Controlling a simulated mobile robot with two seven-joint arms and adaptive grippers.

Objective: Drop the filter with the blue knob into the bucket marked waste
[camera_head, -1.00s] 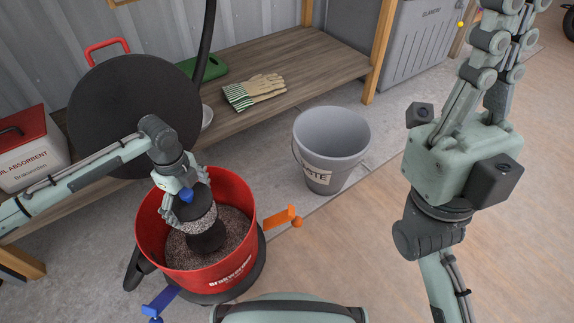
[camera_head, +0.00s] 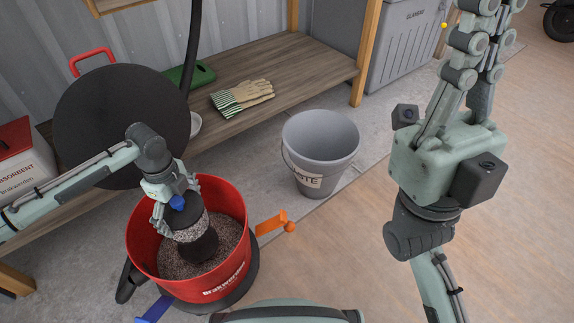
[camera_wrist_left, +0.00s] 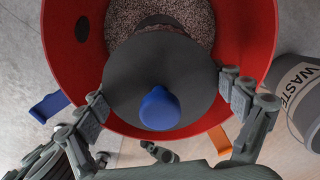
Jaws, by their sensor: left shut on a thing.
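The filter (camera_head: 188,226) has a dark round cap, a pale speckled band and a dark lower end. Its blue knob (camera_head: 177,202) faces up, and also shows in the left wrist view (camera_wrist_left: 160,108). The filter stands inside the red drum (camera_head: 238,205), above or touching grey speckled debris; I cannot tell which. My left gripper (camera_wrist_left: 165,95) is shut on the filter, its fingers at opposite sides of the cap. The grey bucket marked waste (camera_head: 320,150) stands upright on the floor, right of the drum. My right gripper (camera_head: 490,15) points up, away from both; its fingertips are partly cut off.
A large black disc (camera_head: 120,125) stands behind the drum. A wooden bench (camera_head: 300,72) holds striped gloves (camera_head: 242,97) and a red-lidded absorbent box (camera_head: 22,160). Orange (camera_head: 273,224) and blue (camera_head: 155,308) latches stick out from the drum. Floor right of the waste bucket is clear.

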